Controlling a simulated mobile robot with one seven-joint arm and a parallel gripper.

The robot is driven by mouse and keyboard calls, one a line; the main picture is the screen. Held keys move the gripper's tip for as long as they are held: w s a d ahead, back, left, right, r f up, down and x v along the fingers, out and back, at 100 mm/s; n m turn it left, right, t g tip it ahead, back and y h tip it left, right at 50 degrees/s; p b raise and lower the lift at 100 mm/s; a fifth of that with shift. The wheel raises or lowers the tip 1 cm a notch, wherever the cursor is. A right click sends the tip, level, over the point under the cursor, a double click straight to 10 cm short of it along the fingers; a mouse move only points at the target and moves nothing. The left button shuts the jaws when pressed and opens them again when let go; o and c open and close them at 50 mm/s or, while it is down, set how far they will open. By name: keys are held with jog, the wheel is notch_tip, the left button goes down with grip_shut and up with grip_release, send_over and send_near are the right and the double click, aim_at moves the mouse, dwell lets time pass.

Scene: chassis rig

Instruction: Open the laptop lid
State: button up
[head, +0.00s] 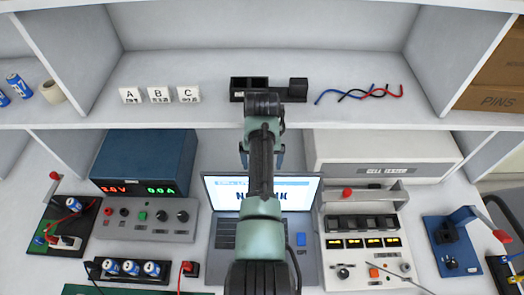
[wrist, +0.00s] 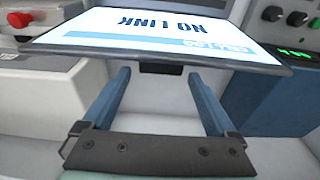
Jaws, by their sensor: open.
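The laptop's lid (head: 303,181) stands raised at the back of its base (head: 224,262), and its lit screen reads "NO LINK". My arm hides the middle of the screen and keyboard in the head view. The lid also shows upside down in the wrist view (wrist: 160,45), with its top edge toward my fingers. My gripper (head: 262,158) is open and empty at the lid's top edge. In the wrist view its two blue fingers (wrist: 157,72) are spread wide, with tips close to that edge. I cannot tell whether they touch it.
A blue power supply (head: 145,158) and a grey knob panel (head: 146,219) stand left of the laptop. A white instrument (head: 380,155) and a switch panel (head: 364,240) stand right. A shelf above holds A, B, C cards (head: 159,95), a black holder (head: 290,90) and wires (head: 360,93).

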notch_tip(320, 180, up, 12)
jog(key=s+b, duration=0.1)
jog(key=shift+s, duration=0.35)
dwell(0.4)
